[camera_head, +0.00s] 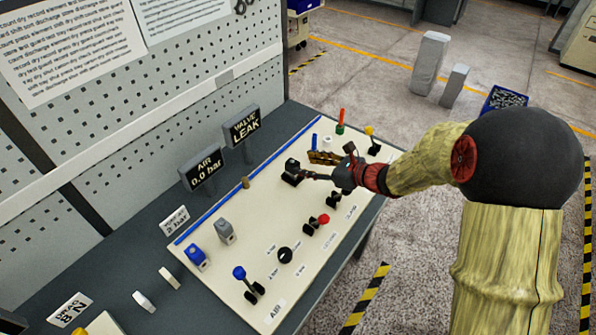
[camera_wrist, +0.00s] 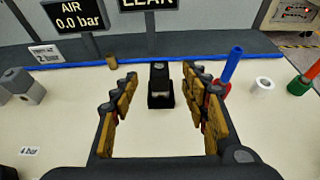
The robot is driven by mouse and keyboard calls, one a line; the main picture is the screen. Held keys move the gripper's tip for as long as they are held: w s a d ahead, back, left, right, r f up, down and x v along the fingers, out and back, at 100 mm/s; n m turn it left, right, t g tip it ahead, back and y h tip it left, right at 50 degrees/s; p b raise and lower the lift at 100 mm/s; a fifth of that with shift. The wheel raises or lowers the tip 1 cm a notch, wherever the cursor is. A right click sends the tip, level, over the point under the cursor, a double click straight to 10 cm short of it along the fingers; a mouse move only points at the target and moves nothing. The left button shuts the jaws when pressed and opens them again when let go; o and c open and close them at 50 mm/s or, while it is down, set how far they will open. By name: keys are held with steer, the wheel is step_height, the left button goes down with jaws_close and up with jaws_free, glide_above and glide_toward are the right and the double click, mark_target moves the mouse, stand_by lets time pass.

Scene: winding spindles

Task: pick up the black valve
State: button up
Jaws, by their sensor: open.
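The black valve (camera_head: 291,171) is a small dark block standing on the cream panel (camera_head: 262,215), left of my gripper (camera_head: 314,167) in the head view. In the wrist view the black valve (camera_wrist: 160,88) stands upright with a small light patch on its front. My gripper (camera_wrist: 160,76) is open, with its yellow-brown fingers spread to the left and right of the valve in that view. Nothing is held. The fingers look clear of the valve's sides; whether its base lies fully between the fingertips I cannot tell.
A blue rod (camera_wrist: 231,66) stands close to the right finger, with a white ring (camera_wrist: 263,85) and a green-based part (camera_wrist: 299,85) beyond. A small brass piece (camera_wrist: 112,62) is near the left fingertip. Signs (camera_head: 242,128) stand behind the valve. Panel space left of the valve is fairly clear.

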mark_target(294, 162)
steer(key=b+x, duration=0.2)
steer(key=x, duration=0.5)
steer(key=shift+c, duration=0.5)
jaws_close()
